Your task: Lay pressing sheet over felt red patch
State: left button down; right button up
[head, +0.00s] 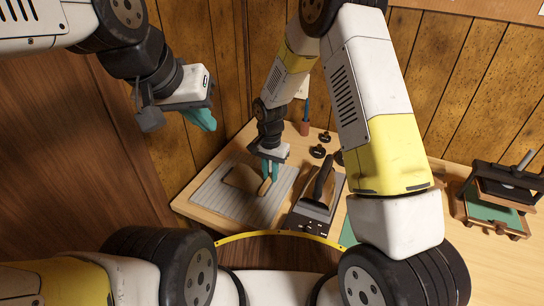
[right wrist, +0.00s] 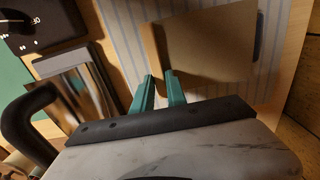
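A tan pressing sheet (head: 243,179) lies at or just above a grey striped pad (head: 222,207) on the table; I cannot tell if it is touching. It also shows in the right wrist view (right wrist: 210,42). My right gripper (head: 266,186) is at the sheet's right side in the head view. No red felt patch is visible.
A dark-handled iron (head: 323,183) rests beside the pad on a dark unit with controls (head: 308,222). A press with a green bed (head: 492,212) is at far right. A wooden panel borders the left.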

jog(key=o, duration=0.4)
jog(key=shift+c, duration=0.2)
jog(key=shift+r, duration=0.1)
notch_tip(320, 180, up, 8)
jog(key=shift+f, duration=0.1)
jog(key=s+d+r+n+t+y, duration=0.15)
jog(key=s+d+r, duration=0.3)
jog(key=r, duration=0.45)
jog(key=s+d+r+n+t, duration=0.1)
jog(key=s+d+r+t, duration=0.15)
jog(key=d+r, duration=0.55)
jog(key=s+d+r+n+t, duration=0.1)
jog(key=s+d+r, duration=0.1)
jog(key=s+r, duration=0.2)
jog(key=s+d+r+n+t, duration=0.1)
jog(key=s+d+r, duration=0.2)
jog(key=s, duration=0.7)
jog(key=shift+s+r+n+y, duration=0.2)
jog(key=shift+r+n+y, duration=0.15)
jog(key=shift+r, duration=0.35)
